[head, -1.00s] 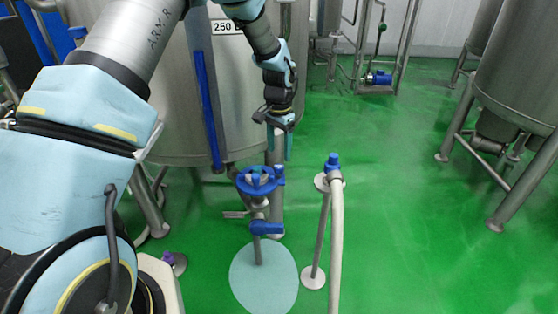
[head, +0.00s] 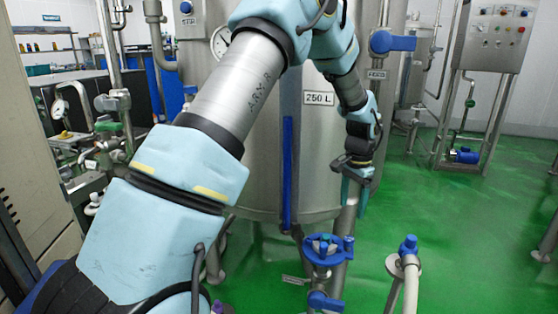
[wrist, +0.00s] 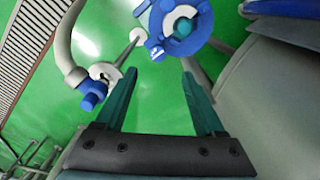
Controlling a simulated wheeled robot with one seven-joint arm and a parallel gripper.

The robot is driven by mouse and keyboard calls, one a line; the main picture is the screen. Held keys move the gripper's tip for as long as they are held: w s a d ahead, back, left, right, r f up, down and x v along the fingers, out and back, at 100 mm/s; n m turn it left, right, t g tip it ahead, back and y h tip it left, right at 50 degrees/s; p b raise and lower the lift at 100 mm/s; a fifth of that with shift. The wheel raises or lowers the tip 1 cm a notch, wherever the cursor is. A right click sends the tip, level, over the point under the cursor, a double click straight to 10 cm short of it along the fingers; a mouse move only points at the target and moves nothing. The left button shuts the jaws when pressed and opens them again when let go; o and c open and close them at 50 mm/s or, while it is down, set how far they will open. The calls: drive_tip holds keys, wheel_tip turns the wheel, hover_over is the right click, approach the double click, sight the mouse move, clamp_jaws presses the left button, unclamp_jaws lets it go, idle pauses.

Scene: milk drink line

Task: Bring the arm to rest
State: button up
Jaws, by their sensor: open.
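My gripper (head: 355,191) hangs in front of the right side of the steel 250 L tank (head: 262,130), fingers pointing down. In the wrist view the two teal fingers (wrist: 160,103) stand wide apart with nothing between them. A blue round fitting (head: 328,249) with a blue handle below it stands under and left of my gripper in the head view. In the wrist view the blue fitting (wrist: 180,25) lies beyond the right fingertip, apart from it.
A hose with a blue end (head: 408,245) stands on a post to the right. A control panel (head: 492,38) stands at the back right. Pipework with a gauge (head: 62,107) is at the left. Green floor (head: 460,225) is open to the right.

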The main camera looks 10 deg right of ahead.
drive_tip(key=a+r+n+p, duration=0.25)
drive_tip(key=a+r, duration=0.25)
drive_tip(key=a, duration=0.5)
drive_tip(key=a+r+n+p, duration=0.1)
drive_tip(key=a+r+n, duration=0.3)
drive_tip(key=a, duration=0.5)
drive_tip(key=s+a+r+n+p, duration=0.1)
drive_tip(key=s+a+r+n, duration=0.1)
drive_tip(key=s+a, duration=0.3)
drive_tip(key=s+a+r+n+t+p, duration=0.1)
drive_tip(key=s+a+r+n+p, duration=0.1)
drive_tip(key=a, duration=1)
drive_tip(key=s+r+n, duration=0.1)
drive_tip(key=s+n, duration=0.1)
drive_tip(key=s, duration=0.1)
drive_tip(key=shift+s+a+r+t, duration=0.15)
drive_tip(key=shift+a+r+t, duration=0.15)
drive_tip(key=shift+r, duration=0.05)
